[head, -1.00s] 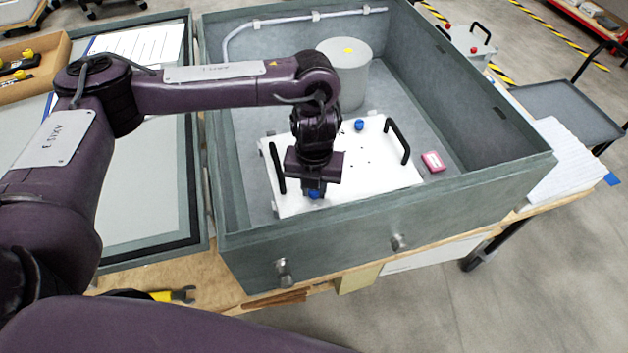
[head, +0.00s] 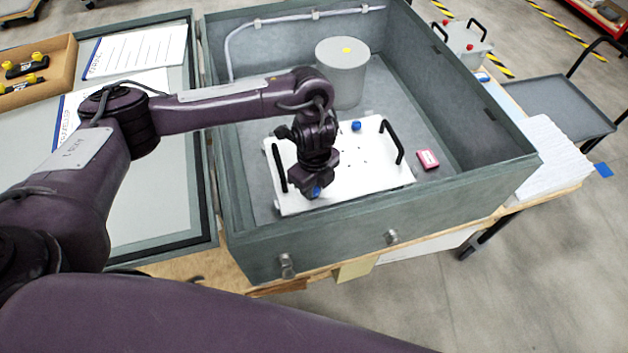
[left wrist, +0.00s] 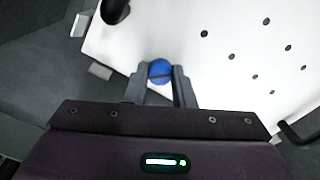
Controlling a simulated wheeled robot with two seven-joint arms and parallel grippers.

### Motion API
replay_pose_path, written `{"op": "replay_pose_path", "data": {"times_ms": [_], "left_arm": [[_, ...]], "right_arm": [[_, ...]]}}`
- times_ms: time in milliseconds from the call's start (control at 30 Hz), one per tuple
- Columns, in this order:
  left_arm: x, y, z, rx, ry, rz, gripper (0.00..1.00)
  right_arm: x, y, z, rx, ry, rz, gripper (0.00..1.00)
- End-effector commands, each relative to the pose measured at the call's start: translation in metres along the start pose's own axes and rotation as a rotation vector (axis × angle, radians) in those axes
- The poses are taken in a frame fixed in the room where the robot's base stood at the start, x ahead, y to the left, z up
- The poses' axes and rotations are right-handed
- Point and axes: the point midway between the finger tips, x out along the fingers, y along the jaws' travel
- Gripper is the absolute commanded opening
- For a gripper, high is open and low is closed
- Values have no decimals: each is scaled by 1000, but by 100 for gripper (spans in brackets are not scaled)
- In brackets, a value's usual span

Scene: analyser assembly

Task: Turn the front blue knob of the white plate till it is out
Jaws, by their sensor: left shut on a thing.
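The white plate (head: 345,176) lies on the floor of the grey box, with a black handle on each side. Its front blue knob (head: 315,192) is at the near edge, partly hidden by my left gripper (head: 314,190). In the left wrist view the front blue knob (left wrist: 159,71) sits between the two fingers of my left gripper (left wrist: 161,80), which are shut on it from above. I cannot tell whether the knob is still seated in the plate. The other blue knob (head: 356,126) stands at the plate's far edge. My right gripper is not in view.
The box walls (head: 400,203) surround the plate. A grey cylinder (head: 343,72) with a yellow top mark stands behind it. A pink-red block (head: 427,159) lies right of the plate. A wooden tray (head: 40,75) is at far left.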

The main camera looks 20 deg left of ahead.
Motion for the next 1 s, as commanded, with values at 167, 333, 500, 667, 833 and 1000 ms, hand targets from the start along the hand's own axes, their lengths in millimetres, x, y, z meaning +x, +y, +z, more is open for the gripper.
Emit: {"op": "replay_pose_path", "data": {"times_ms": [167,333,500,667,833,1000], "left_arm": [[2,4,-2,-166,3,12,0],[4,4,-2,-325,1,11,0],[5,4,-2,-486,0,12,0],[5,4,-2,-638,-1,13,0],[5,4,-2,-799,-2,14,0],[6,4,-2,-960,-4,14,0]], "right_arm": [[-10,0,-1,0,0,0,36],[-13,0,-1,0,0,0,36],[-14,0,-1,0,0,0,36],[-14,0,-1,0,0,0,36],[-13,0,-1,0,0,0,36],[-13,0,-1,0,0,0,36]]}}
